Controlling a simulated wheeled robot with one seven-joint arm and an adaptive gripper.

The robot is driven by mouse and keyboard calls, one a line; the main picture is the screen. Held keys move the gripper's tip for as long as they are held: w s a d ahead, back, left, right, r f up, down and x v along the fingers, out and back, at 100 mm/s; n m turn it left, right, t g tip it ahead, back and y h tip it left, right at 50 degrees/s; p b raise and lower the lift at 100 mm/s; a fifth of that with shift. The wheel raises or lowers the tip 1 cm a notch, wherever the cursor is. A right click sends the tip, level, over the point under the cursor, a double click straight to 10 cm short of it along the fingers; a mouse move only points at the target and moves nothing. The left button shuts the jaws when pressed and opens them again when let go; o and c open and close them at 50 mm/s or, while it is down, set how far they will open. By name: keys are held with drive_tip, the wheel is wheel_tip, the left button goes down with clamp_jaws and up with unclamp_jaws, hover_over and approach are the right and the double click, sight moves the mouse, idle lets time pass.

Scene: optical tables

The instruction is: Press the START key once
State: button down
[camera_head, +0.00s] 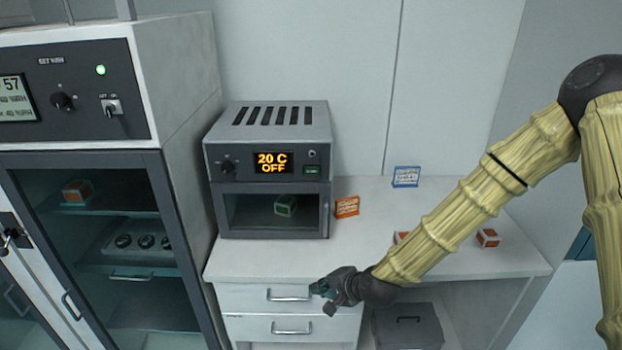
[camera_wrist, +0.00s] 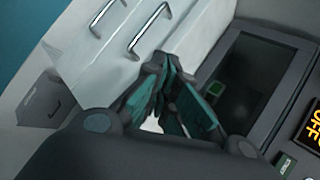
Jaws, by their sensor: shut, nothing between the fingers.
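The grey oven (camera_head: 268,125) stands on the white bench. Its display (camera_head: 272,162) reads "20 C OFF" in orange. A small green key (camera_head: 312,170) sits right of the display; its lettering is too small to read, and it looks like the START key. The key (camera_wrist: 284,162) also shows at the lower right of the wrist view. My gripper (camera_head: 322,289) is shut and empty, in front of the bench's drawers, below and apart from the key. Its closed fingers (camera_wrist: 168,78) show in the middle of the wrist view.
The oven has a knob (camera_head: 228,166) and a closed glass door (camera_head: 270,211). Small orange boxes (camera_head: 487,238) lie near my arm. A tall cabinet (camera_head: 190,90) stands left.

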sight(312, 171)
drive_tip(key=w+a+r+m+t+y+p, duration=0.1)
drive_tip(key=w+r, duration=0.3)
drive_tip(key=r, duration=0.7)
drive_tip(key=w+a+r+m+t+y+p, duration=0.1)
drive_tip(key=w+r, duration=0.4)
drive_tip(key=r, duration=0.6)
drive_tip(key=shift+w+a+m+t+p, duration=0.2)
drive_tip(key=shift+a+m+t+p, duration=0.3)
drive_tip(key=shift+p, duration=0.4)
drive_tip(key=shift+w+a, duration=0.1)
drive_tip(key=w, duration=0.8)
drive_tip(key=shift+w+b, duration=0.3)
drive_tip(key=shift+b, duration=0.05)
drive_tip(key=shift+w, duration=0.15)
drive_tip(key=shift+w, duration=0.25)
